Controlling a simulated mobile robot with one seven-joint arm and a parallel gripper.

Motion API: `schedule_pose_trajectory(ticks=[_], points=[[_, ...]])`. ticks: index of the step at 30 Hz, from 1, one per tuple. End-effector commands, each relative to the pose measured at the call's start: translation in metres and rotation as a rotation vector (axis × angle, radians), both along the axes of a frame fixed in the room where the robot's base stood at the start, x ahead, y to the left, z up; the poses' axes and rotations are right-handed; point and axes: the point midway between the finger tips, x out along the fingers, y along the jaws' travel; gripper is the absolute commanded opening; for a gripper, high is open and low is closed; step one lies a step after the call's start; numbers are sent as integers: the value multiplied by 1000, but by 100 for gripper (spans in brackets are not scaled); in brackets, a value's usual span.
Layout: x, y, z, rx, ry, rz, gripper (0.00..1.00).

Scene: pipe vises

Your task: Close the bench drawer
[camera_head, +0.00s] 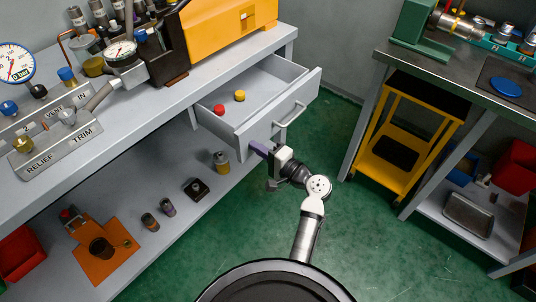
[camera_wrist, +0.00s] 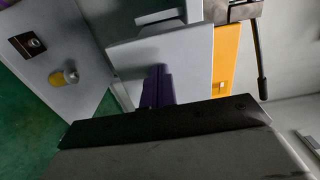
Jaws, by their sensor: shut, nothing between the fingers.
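The grey bench drawer (camera_head: 263,128) is pulled out from under the bench top in the head view. A red piece (camera_head: 219,109) and a yellow piece (camera_head: 239,96) lie inside it. Its bar handle (camera_head: 291,116) is on the front panel. My gripper (camera_head: 259,148) has purple fingers together and empty, at the lower left part of the drawer front, left of the handle. In the wrist view the fingers (camera_wrist: 157,88) point at the pale drawer front (camera_wrist: 190,65). I cannot tell whether they touch it.
The bench top (camera_head: 150,110) holds gauges, a valve panel and a yellow box (camera_head: 230,30). The lower shelf carries a brass-coloured cylinder (camera_head: 221,161) and other small parts. A yellow cart (camera_head: 405,150) stands under the right bench. Green floor lies open between the benches.

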Motion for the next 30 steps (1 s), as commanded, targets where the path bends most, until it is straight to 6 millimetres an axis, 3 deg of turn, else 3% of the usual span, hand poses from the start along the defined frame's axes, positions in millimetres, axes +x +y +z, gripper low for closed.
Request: schedule_pose_trajectory(ticks=[9,18,30], points=[[50,72,-1,-2,-4,7,0],[91,128,-1,-1,-3,5,0],[117,161,0,0,-2,1,0]])
